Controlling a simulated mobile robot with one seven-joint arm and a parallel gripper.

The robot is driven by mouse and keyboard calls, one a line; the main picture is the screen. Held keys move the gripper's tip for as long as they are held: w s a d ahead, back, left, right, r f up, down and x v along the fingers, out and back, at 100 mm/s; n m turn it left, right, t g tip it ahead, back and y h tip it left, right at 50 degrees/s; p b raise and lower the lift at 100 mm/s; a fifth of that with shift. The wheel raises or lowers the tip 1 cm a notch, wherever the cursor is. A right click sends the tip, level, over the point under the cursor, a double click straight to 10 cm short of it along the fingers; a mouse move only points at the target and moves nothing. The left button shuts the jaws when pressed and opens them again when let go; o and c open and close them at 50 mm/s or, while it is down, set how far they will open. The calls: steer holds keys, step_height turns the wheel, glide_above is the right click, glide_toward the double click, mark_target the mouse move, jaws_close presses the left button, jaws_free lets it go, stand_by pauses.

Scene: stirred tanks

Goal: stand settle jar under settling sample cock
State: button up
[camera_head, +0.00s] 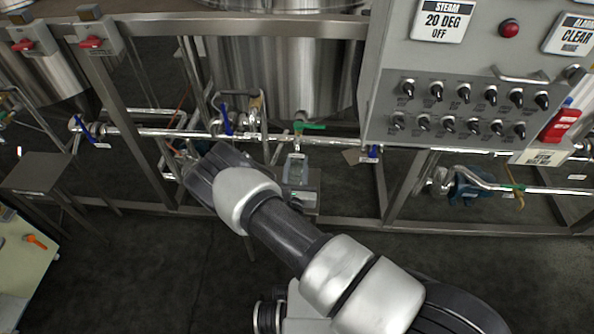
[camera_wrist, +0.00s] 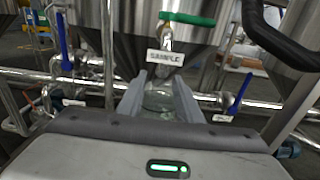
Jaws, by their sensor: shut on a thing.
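The settle jar (camera_wrist: 160,99) is a clear, round glass between the fingers of my gripper (camera_wrist: 160,94) in the wrist view. My gripper is shut on it. The sample cock (camera_wrist: 167,38) has a green handle and a white tag (camera_wrist: 165,57) reading SAMPLE; in this view it appears just above and beyond the jar. In the head view the green-handled cock (camera_head: 308,126) sits on the pipe in front of the middle tank. A pale, clear shape below it appears to be the jar (camera_head: 295,171). I cannot tell whether the jar touches a support.
Blue-handled valves stand left (camera_wrist: 66,45) and right (camera_wrist: 238,95) of the cock. A control panel (camera_head: 470,100) juts out at the upper right. Frame posts and a low rail surround the tanks. A small table (camera_head: 38,172) stands at the left.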

mark_target(297, 169)
steer(key=shift+w+f+b, duration=0.2)
steer(key=shift+f+b, duration=0.2)
steer(key=shift+f, duration=0.45)
steer(key=shift+w+f+b, duration=0.2)
steer(key=shift+f+b, duration=0.2)
steer(key=shift+f, duration=0.45)
steer(key=shift+f, duration=0.1)
steer(key=o, duration=1.2)
steer(key=shift+f, duration=0.1)
steer(key=shift+s+r, duration=0.2)
steer(key=shift+s, duration=0.05)
steer(key=s+p, duration=0.3)
steer(key=s, duration=0.8)
steer(key=shift+s+a, duration=0.15)
steer(key=shift+s, duration=0.15)
